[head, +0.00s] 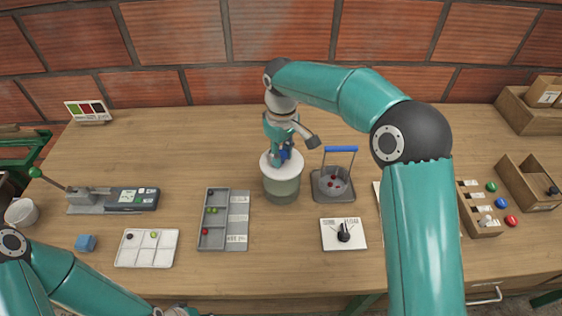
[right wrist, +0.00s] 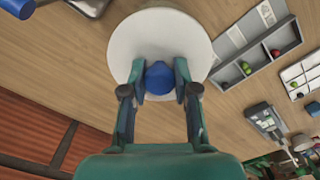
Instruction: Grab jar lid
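The jar (head: 282,188) stands upright near the middle of the table, with a greenish body. Its round white lid (head: 268,164) sits at the top of the jar, and the lid's disc also fills the middle of the right wrist view (right wrist: 160,28). A blue knob (right wrist: 159,78) stands on the lid. My right gripper (right wrist: 159,82) comes from above, one finger on each side of the knob, and the fingertips appear to touch it.
Right of the jar is a basket with a blue handle (head: 341,149), close by. A grey compartment tray (head: 240,221) lies left of it. A white dial plate (head: 329,239) and a white tray (head: 128,258) lie nearer the front. The table behind the jar is clear.

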